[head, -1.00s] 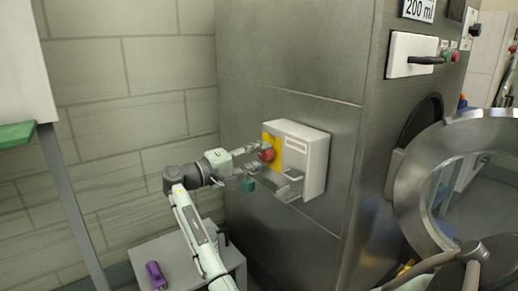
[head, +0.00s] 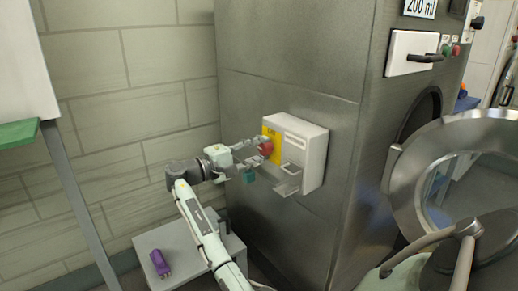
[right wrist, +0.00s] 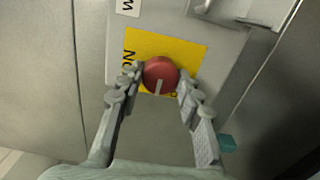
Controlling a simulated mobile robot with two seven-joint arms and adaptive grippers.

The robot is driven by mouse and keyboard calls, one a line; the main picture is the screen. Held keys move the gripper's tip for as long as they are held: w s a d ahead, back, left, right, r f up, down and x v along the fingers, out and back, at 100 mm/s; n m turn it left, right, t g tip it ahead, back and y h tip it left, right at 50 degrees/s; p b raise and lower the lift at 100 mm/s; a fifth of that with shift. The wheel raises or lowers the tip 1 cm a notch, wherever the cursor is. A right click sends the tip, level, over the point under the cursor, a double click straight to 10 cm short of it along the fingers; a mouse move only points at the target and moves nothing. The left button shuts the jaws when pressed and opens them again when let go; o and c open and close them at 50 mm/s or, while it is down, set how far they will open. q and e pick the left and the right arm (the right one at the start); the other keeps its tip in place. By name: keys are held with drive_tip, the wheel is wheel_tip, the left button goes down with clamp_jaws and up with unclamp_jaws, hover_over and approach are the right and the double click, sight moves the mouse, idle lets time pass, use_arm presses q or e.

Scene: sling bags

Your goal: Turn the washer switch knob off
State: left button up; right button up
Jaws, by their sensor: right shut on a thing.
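The red round washer switch knob (head: 266,149) sits on a yellow plate on a white box (head: 310,157) fixed to the washer's steel side. My right gripper (head: 258,149) reaches it from the left. In the right wrist view the fingers (right wrist: 160,83) are shut on the red knob (right wrist: 160,72), one at each side. The knob's pale pointer line points down in that view. "ON" shows on the yellow plate (right wrist: 180,45) at the left; the lettering below is mostly hidden.
A grey box (head: 205,255) with a purple object (head: 160,263) on it stands below my right arm. The round washer door (head: 400,170) is swung out at the right. A white shelf with a green edge (head: 18,133) is at the left.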

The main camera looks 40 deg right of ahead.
idle(0.3)
drive_tip(key=o, duration=1.2)
drive_tip(key=shift+c, duration=0.2)
drive_tip(key=shift+a, duration=0.15)
drive_tip(key=w+a, duration=0.1)
drive_tip(key=a, duration=1)
drive_tip(key=shift+w+a, duration=0.2)
drive_tip(key=shift+a, duration=0.15)
